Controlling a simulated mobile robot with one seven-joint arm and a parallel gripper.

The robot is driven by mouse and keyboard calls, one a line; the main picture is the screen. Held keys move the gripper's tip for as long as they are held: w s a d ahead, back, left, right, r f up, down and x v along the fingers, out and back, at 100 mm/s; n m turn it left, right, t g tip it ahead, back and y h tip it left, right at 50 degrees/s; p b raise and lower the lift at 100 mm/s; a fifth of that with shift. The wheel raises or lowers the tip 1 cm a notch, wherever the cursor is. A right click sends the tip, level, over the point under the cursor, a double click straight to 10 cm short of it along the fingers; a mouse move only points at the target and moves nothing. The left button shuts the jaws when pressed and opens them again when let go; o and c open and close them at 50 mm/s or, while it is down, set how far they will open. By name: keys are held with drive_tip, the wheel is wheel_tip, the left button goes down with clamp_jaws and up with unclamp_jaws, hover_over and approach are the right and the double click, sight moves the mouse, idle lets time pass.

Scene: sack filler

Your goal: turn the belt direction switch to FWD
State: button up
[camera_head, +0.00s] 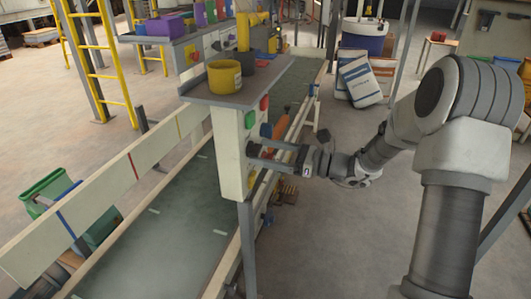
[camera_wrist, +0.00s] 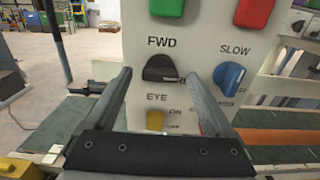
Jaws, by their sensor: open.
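The belt direction switch (camera_wrist: 163,68) is a black knob below the word FWD on the pale control box (camera_wrist: 205,47). Its handle lies roughly level, with a small pale mark at its right end, not up at FWD. My gripper (camera_wrist: 158,76) is open, one finger on each side of the knob in the wrist view; I cannot tell whether either touches. In the head view, my gripper (camera_head: 266,157) reaches the right-hand face of the control box (camera_head: 231,150). The knob is hidden there by the fingers.
In the wrist view, a blue SLOW knob (camera_wrist: 230,77) sits close right of my right finger. A yellow EYE switch (camera_wrist: 155,120) is below. Green (camera_wrist: 166,7) and red (camera_wrist: 250,12) buttons are above. The conveyor belt (camera_head: 165,235) runs behind the box.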

drive_tip(key=shift+a, duration=0.15)
drive_tip(key=shift+c, duration=0.3)
drive_tip(key=c, duration=1.3)
drive_tip(key=shift+f+n+b, duration=0.1)
drive_tip(key=shift+n+b, duration=0.3)
drive_tip(key=n+b, duration=1.7)
drive_tip(key=b, duration=0.1)
drive_tip(key=shift+b, duration=0.4)
